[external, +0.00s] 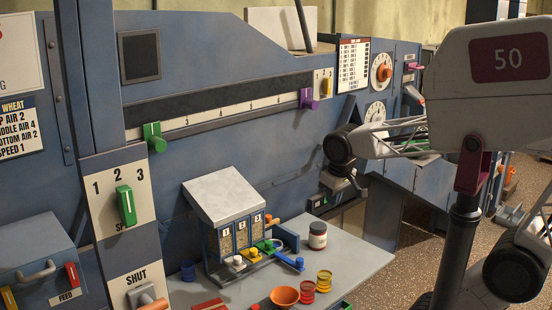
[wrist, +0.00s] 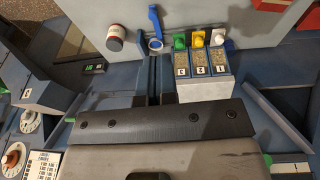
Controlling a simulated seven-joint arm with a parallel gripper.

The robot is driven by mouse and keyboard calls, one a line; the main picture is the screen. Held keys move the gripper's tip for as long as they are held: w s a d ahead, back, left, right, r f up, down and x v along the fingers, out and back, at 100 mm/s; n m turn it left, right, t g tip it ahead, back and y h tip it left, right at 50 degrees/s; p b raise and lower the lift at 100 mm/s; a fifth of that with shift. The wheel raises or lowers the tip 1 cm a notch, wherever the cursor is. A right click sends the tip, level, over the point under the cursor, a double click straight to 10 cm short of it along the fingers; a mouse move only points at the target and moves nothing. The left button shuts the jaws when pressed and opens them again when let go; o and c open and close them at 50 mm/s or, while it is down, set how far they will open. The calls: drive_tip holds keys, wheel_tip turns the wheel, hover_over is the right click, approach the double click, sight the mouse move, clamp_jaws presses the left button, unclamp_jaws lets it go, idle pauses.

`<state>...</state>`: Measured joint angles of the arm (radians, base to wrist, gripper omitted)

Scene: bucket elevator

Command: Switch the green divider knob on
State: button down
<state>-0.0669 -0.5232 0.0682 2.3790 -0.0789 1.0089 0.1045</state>
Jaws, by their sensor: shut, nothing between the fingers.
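Several green knobs are in view, and I cannot tell which is the divider knob. One green knob (external: 153,137) sits at the left end of the long numbered rail; a purple knob (external: 306,98) is at its right. A green lever (external: 126,206) is on the 1-2-3 plate. A small green knob (wrist: 180,41) is in front of bin 3 of the sample box (external: 221,197). My gripper (external: 345,181) is shut and empty, in the air right of the sample box. In the wrist view its fingers (wrist: 155,62) point toward the box's table, apart from all knobs.
The grey table (external: 360,262) holds a jar (external: 318,236), an orange bowl (external: 285,296), coloured cups and a blue lever (external: 290,262) beside the sample box. Dials including an orange knob (external: 383,72) are on the panel at the right. The blue panel wall stands behind.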

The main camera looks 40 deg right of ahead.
drive_tip(key=w+a+r+h, duration=0.1)
drive_tip(key=w+a+r, duration=0.4)
drive_tip(key=w, duration=0.4)
drive_tip(key=w+a+r+h, duration=0.1)
drive_tip(key=w+a+r, duration=0.45)
drive_tip(key=w, duration=0.25)
drive_tip(key=w+a+r, duration=0.5)
drive_tip(key=w+r, duration=0.1)
drive_tip(key=w, duration=0.3)
drive_tip(key=w+a+r+h, duration=0.1)
drive_tip(key=w+a+r, duration=0.1)
drive_tip(key=w+a, duration=0.3)
drive_tip(key=w+a+r+t, duration=0.1)
drive_tip(key=w+a, duration=0.4)
drive_tip(key=a, duration=0.7)
drive_tip(key=w+a+r+m+h, duration=0.1)
drive_tip(key=w+a+r, duration=0.2)
drive_tip(key=a, duration=0.6)
drive_tip(key=shift+w+a+t+h, duration=0.2)
drive_tip(key=shift+w+t+h, duration=0.1)
drive_tip(key=shift+w, duration=0.9)
drive_tip(key=w+d+f, duration=0.3)
drive_tip(key=d+f, duration=0.5)
drive_tip(key=f, duration=0.1)
drive_tip(key=shift+w, duration=0.25)
drive_tip(key=shift+d, duration=0.15)
